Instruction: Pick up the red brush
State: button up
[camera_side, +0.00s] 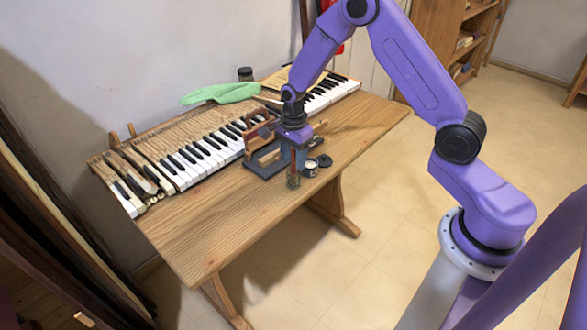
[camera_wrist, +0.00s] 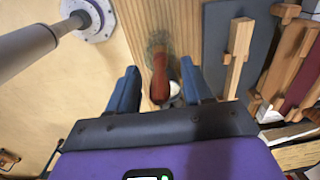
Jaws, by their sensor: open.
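The red brush (camera_wrist: 160,78) has a reddish-brown handle and stands in a small glass jar (camera_wrist: 158,43). In the side view the brush (camera_side: 293,160) shows as a thin reddish upright piece above the jar (camera_side: 293,181), near the table's front edge. My gripper (camera_wrist: 159,76) points down over it and is open. In the wrist view its two dark blue fingers are on either side of the handle, with a visible gap on each side. The gripper (camera_side: 293,157) partly hides the handle in the side view. The brush's lower end is hard to make out.
A small white-topped tin (camera_side: 310,168) and a dark round lid (camera_side: 324,160) stand just right of the jar. A dark tray (camera_side: 262,168) with wooden parts is behind. Piano keys (camera_side: 205,155) run along the table's back. The front left of the wooden table (camera_side: 215,225) is clear.

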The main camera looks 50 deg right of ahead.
jog(key=shift+f, duration=0.4)
grip_shut()
jog(key=shift+r, duration=0.1)
notch_tip(320, 180, up, 10)
jog(key=shift+f, duration=0.1)
